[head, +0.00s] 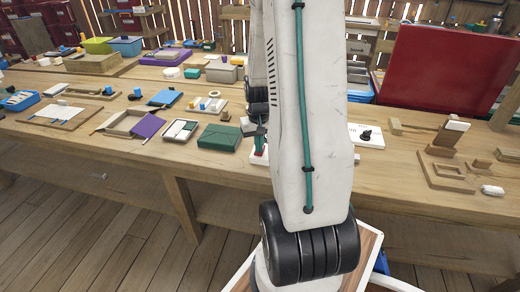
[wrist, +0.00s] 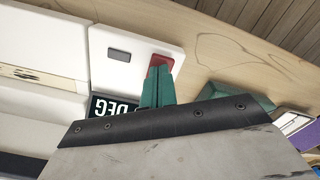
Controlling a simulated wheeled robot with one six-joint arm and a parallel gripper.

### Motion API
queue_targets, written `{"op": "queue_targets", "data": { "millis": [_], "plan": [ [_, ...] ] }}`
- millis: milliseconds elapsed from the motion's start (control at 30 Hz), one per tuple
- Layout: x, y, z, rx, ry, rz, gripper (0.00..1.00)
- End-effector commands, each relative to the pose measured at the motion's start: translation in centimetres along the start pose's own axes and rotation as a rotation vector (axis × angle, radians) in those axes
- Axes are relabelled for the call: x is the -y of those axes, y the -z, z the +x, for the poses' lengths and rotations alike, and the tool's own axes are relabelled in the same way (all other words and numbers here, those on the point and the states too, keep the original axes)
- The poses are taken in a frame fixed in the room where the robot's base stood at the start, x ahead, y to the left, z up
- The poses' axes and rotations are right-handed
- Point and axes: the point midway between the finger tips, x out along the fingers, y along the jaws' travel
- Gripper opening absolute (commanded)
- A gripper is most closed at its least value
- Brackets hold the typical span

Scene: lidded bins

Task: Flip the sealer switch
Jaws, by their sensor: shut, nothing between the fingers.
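In the wrist view, a white device (wrist: 135,42), apparently the sealer, has a red switch (wrist: 161,60), a small grey rectangle and a black panel with the letters "DEG" (wrist: 122,107). My gripper (wrist: 158,78) has its teal fingers shut and empty. Their tips overlap the lower part of the red switch in this view; I cannot tell whether they touch it. In the head view my arm hides most of the device. My gripper (head: 258,140) is small there, over the bench beside a patch of white and red.
The wooden bench (head: 330,175) holds a green box (head: 219,137) left of my gripper and a purple-lidded tray (head: 147,126) further left. A white plate with a black knob (head: 366,135) and wooden pieces lie to the right. A large red panel (head: 445,65) stands at the right.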

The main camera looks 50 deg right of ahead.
Motion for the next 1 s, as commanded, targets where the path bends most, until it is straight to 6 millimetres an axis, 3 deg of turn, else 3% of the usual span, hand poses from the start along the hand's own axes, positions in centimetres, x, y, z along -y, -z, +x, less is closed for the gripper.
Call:
{"op": "queue_targets", "data": {
  "millis": [800,1000],
  "plan": [
    [0.0,0.0,-6.3,-0.002,0.0,0.0,0.0],
    [0.0,0.0,-7.0,-0.001,0.0,0.0,0.0]
  ]
}}
